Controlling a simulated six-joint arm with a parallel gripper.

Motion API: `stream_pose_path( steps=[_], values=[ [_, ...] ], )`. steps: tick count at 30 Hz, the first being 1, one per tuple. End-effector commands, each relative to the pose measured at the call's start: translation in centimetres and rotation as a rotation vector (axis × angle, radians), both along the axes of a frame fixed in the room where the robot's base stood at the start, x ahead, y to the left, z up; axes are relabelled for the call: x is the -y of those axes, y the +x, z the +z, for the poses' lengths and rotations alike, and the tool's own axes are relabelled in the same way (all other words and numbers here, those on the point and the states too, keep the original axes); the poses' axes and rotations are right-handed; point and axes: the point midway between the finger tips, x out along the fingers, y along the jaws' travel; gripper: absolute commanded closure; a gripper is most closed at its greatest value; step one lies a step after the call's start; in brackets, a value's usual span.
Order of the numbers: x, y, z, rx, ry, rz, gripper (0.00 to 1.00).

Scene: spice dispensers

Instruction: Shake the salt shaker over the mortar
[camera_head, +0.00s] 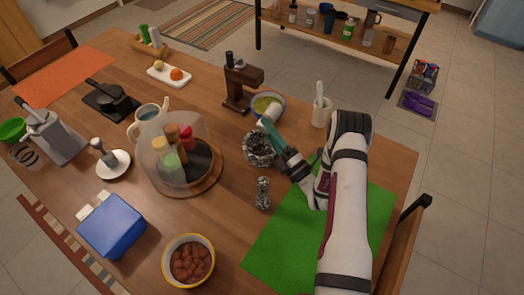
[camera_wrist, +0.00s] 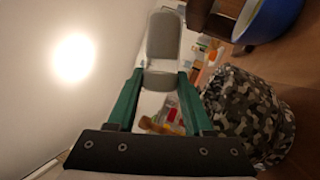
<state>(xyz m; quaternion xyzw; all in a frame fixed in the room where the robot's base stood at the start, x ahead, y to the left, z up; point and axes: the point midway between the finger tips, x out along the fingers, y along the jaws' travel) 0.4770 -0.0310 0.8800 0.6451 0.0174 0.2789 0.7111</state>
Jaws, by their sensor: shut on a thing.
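My gripper (camera_head: 270,125) is shut on a pale salt shaker (camera_head: 271,113), held tilted in the air beside and slightly beyond the mortar in the head view. In the wrist view, the green fingers (camera_wrist: 162,85) close on the grey-white shaker (camera_wrist: 163,35). The camouflage-patterned mortar (camera_head: 259,150) stands upright on the table. It also shows in the wrist view (camera_wrist: 250,110), to the right of the fingers. I cannot tell whether the shaker's top is directly over the mortar's opening, or what is in it.
A blue bowl with yellow inside (camera_head: 276,99) and a brown grinder (camera_head: 238,85) stand behind the mortar. A camouflage pestle (camera_head: 263,193) stands in front. A glass dome (camera_head: 172,135) covers several shakers at left. A white utensil crock (camera_head: 321,113) stands at right. The green mat (camera_head: 280,250) is clear.

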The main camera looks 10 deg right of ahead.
Motion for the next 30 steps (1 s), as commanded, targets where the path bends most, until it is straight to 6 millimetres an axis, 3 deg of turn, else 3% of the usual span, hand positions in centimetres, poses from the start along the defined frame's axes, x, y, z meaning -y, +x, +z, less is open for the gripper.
stream_pose_path(
  steps=[5,11,22,30],
  values=[
    [0.0,0.0,-2.5,-0.006,0.003,-0.003,1.0],
    [0.0,0.0,-2.8,-0.009,0.003,-0.006,1.0],
    [-0.1,-0.1,0.2,-0.009,0.003,-0.001,1.0],
    [0.0,0.0,0.5,-0.001,0.0,0.0,1.0]
  ],
)
